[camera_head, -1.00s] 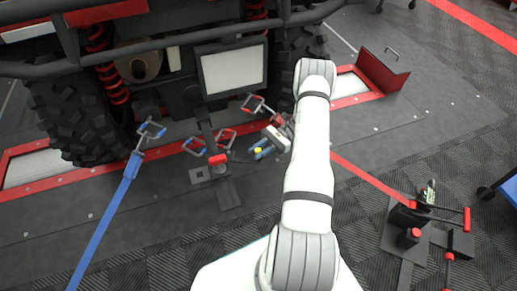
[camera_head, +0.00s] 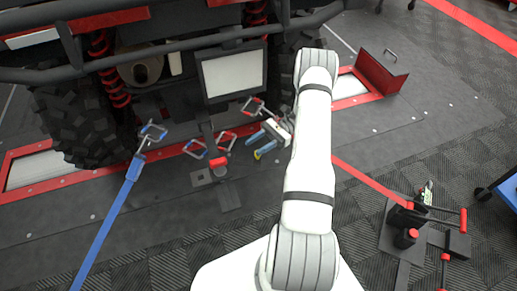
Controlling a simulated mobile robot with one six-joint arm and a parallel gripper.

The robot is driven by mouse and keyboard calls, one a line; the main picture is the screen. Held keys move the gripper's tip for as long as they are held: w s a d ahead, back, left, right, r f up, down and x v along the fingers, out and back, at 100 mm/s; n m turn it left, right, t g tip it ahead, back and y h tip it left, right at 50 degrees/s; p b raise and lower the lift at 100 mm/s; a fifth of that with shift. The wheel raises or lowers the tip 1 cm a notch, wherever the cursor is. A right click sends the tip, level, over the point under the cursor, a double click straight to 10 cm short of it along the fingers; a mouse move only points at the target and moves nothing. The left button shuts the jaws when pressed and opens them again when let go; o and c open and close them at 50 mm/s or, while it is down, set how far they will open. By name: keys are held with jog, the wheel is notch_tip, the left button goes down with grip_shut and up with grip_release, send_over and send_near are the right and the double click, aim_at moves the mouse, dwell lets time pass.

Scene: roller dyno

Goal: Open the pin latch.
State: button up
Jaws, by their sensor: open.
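My gripper (camera_head: 255,147) is at the middle of the view, left of my white arm. Its two blue fingers are apart, with nothing seen between them, and point left toward the screen stand. A yellow spot shows on the lower finger. I cannot tell for certain which part is the pin latch. Near the gripper are red and blue shackle-like loops, one at the upper right (camera_head: 253,107), one lower (camera_head: 227,139) and one to the left (camera_head: 195,148). A red knob (camera_head: 219,161) sits at the foot of the stand, left of the fingers.
A flat screen (camera_head: 232,73) stands before a vehicle with a large tire (camera_head: 78,118). A blue strap (camera_head: 107,222) runs to a blue shackle (camera_head: 153,131) at left. A black device with red handles (camera_head: 405,216) stands at right. Open floor lies in front.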

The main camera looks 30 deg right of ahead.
jog(key=shift+r+p, duration=0.6)
jog(key=shift+r, duration=1.8)
jog(key=shift+c, duration=0.3)
